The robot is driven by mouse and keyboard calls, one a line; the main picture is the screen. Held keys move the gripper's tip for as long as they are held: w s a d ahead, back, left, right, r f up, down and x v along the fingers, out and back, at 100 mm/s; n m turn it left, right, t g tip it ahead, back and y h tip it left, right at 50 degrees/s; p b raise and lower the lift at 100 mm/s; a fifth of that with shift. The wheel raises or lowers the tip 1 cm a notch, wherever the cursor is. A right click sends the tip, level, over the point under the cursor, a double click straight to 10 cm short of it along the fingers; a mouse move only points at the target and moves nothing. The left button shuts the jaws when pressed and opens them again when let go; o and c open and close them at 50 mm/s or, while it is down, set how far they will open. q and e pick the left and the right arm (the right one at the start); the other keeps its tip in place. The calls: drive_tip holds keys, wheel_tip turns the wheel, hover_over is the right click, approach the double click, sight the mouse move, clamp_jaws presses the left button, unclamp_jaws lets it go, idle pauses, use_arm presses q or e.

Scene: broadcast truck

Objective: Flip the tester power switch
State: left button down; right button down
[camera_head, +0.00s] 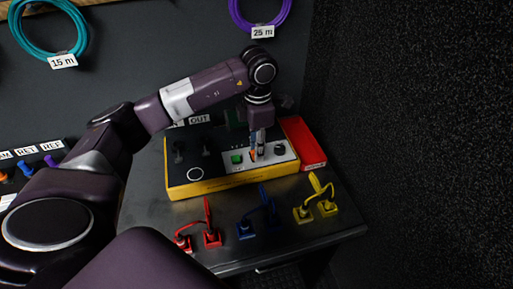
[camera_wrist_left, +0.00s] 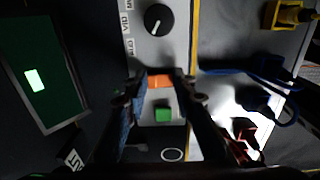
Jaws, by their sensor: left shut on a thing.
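The tester (camera_head: 215,186) is a yellow-sided case with a grey and black top panel on the desk. My left gripper (camera_head: 256,152) points down over its grey panel. In the left wrist view, the gripper's two fingers (camera_wrist_left: 160,86) stand on either side of an orange switch (camera_wrist_left: 159,79) and are shut on it. The fingers cover part of the switch, and I cannot tell which way it is set. A green square (camera_wrist_left: 162,115) sits beside the switch, and a black knob (camera_wrist_left: 159,19) is on its other side. My right gripper is not in view.
A red box (camera_head: 311,150) lies against the tester's right side. Red (camera_head: 212,238), blue (camera_head: 246,231) and yellow (camera_head: 327,207) cables lie in front of it. A small green-lit screen (camera_wrist_left: 35,81) stands behind the tester. A dark wall rises at the right.

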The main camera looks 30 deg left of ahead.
use_arm(q)
drive_tip(key=shift+s+d+t+y+b, duration=0.15)
drive_tip(key=shift+d+t+y+b, duration=0.05)
drive_tip(key=shift+t+y+b, duration=0.4)
drive_tip(key=c, duration=1.6)
unclamp_jaws()
wheel_tip(320, 180, up, 12)
drive_tip(key=s+d, duration=0.1)
drive_tip(key=shift+s+d, duration=0.2)
drive_tip(key=shift+d, duration=0.05)
drive_tip(key=shift+f, duration=0.1)
